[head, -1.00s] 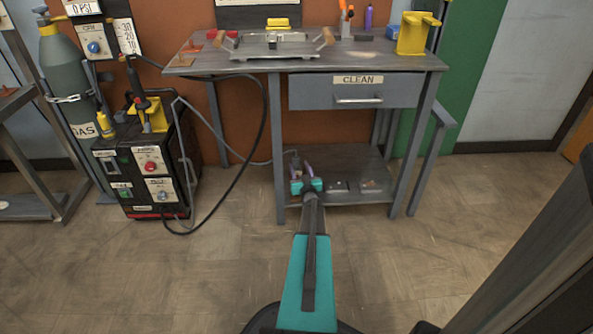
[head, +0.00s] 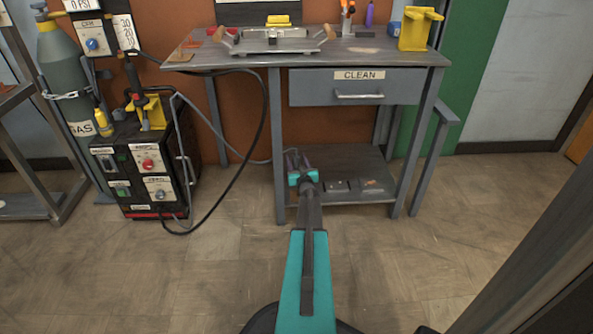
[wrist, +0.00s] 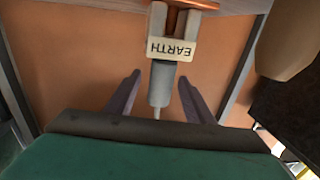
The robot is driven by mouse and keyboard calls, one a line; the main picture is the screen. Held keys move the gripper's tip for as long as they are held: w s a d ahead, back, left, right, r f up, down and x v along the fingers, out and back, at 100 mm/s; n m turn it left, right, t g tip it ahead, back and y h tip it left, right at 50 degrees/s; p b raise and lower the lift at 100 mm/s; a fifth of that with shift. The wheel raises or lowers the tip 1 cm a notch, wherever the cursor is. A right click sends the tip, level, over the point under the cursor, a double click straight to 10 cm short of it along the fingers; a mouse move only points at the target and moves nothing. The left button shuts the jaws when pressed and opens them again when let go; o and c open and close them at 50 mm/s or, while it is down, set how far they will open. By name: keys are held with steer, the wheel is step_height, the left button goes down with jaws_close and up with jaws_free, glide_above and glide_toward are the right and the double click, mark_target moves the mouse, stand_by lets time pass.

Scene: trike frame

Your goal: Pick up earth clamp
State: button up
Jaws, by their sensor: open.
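The earth clamp (wrist: 162,78) shows in the wrist view as a grey body with a pale label reading EARTH, upside down in the picture. A copper-coloured part shows at its top edge. Its narrow grey end points down the picture, towards my gripper. My gripper (wrist: 159,88) is open, with one purple finger on each side of the clamp's narrow end and gaps visible between. In the head view my gripper (head: 297,160) is at the front left of the bench's lower shelf. There the clamp is hidden or too small to tell apart from the fingers.
The grey bench (head: 270,120) has a drawer marked CLEAN (head: 357,88) above the lower shelf (head: 350,158). Its left front leg stands close to my gripper. A black welding machine (head: 150,165) with looping cables stands to the left. The floor in front is clear.

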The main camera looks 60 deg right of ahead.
mark_target(297, 156)
stand_by(0.4)
steer(key=c, duration=1.1)
steer(key=shift+r, duration=0.2)
steer(key=shift+r+p, duration=0.7)
steer(key=shift+r, duration=0.05)
steer(key=shift+s+a+r+p, duration=0.2)
steer(key=shift+r+p, duration=0.2)
steer(key=shift+r, duration=0.15)
steer(key=shift+s+a+r+p, duration=0.1)
steer(key=shift+a+r+p, duration=0.1)
steer(key=shift+r+p, duration=0.3)
steer(key=p+v, duration=0.1)
steer(key=v, duration=0.4)
steer(key=w+a+r+p+v, duration=0.1)
steer(key=p+v, duration=0.1)
steer(key=v, duration=0.3)
steer(key=w+a+p+v, duration=0.1)
steer(key=v, duration=0.3)
steer(key=shift+s+a+r, duration=0.15)
steer(key=shift+s+a, duration=0.1)
steer(key=shift+s, duration=0.1)
